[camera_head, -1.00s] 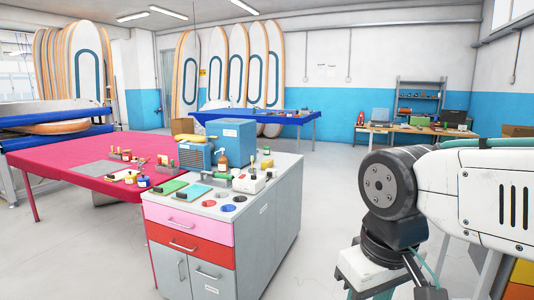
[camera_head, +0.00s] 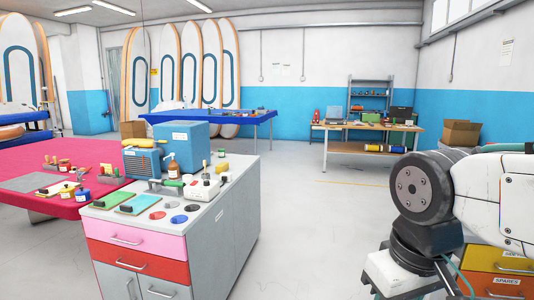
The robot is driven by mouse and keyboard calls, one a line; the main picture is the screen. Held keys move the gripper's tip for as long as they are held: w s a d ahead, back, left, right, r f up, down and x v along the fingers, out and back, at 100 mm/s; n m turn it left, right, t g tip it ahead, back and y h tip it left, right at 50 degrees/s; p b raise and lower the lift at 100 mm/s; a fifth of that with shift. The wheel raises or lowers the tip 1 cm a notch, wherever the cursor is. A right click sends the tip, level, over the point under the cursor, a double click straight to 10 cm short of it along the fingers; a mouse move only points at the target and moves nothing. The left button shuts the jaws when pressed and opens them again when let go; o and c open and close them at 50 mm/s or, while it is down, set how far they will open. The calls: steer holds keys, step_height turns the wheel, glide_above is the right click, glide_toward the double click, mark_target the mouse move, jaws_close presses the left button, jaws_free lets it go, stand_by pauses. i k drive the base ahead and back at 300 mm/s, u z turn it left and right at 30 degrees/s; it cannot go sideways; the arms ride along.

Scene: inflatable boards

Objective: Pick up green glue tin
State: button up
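I cannot make out a green glue tin for certain. On the grey cabinet (camera_head: 225,230) in front of me, a green mat (camera_head: 111,198) and a second green-topped board (camera_head: 140,204) lie at the left of the top. Small yellow, red and blue tins or pots (camera_head: 82,194) stand on the pink-red table (camera_head: 30,208). A small green item (camera_head: 401,114) on the far wooden bench is too small to identify. My arm shows at the right; my gripper is out of view.
The wooden bench (camera_head: 335,127) stands by the back wall, with a cardboard box (camera_head: 461,133) to its right. A blue table (camera_head: 215,118) stands further back left. An orange drawer unit (camera_head: 490,262) is close at lower right. Open floor lies between cabinet and bench.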

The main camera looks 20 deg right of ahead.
mark_target(221, 152)
steer(key=z, duration=0.6)
steer(key=i, duration=6.6)
steer(key=u, duration=2.25)
